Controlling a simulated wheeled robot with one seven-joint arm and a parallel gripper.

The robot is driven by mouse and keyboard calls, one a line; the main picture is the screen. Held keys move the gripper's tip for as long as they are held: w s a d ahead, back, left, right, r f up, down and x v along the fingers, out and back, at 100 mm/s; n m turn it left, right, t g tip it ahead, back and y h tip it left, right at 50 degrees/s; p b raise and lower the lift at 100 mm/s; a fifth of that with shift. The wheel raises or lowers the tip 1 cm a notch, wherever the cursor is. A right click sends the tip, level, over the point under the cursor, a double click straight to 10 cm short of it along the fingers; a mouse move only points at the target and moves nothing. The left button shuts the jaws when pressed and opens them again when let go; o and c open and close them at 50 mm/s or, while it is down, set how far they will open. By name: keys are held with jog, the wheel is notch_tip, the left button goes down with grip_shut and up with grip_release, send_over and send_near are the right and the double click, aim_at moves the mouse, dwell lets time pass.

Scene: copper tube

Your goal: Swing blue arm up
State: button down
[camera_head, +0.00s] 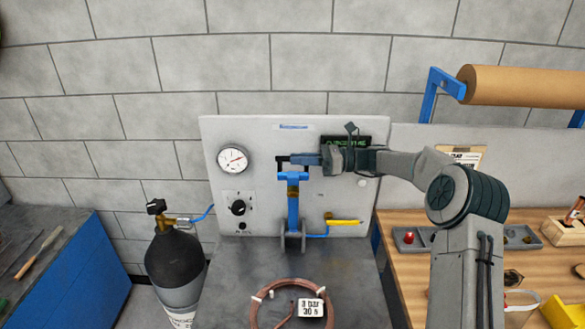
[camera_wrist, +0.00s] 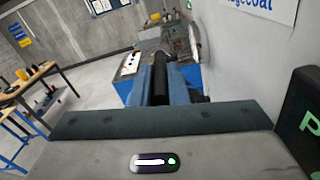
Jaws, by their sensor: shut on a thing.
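The blue arm (camera_head: 293,208) stands about upright in front of the grey panel, rising from a small bracket at its foot. It has a blue crosspiece and a black grip (camera_head: 282,161) at its top. My gripper (camera_head: 299,159) reaches in from the right at that height and is shut on the black grip. In the wrist view the dark grip (camera_wrist: 160,78) lies between blue fingers (camera_wrist: 161,92). The exact contact is partly hidden.
The panel (camera_head: 215,135) carries a round gauge (camera_head: 233,158), a black knob (camera_head: 238,208) and a dark display behind my wrist. A yellow-handled lever (camera_head: 345,222) is at the lower right. A copper coil (camera_head: 262,308) lies in front. A gas cylinder (camera_head: 175,262) stands at left.

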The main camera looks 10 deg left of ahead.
jog(key=shift+w+a, duration=0.1)
jog(key=shift+w, duration=0.4)
jog(key=c, duration=1.4)
grip_release()
jog(key=w+d+b, duration=0.2)
jog(key=d+b, duration=0.2)
jog(key=d, duration=0.9)
jog(key=shift+w+d, duration=0.15)
jog(key=shift+d, duration=0.2)
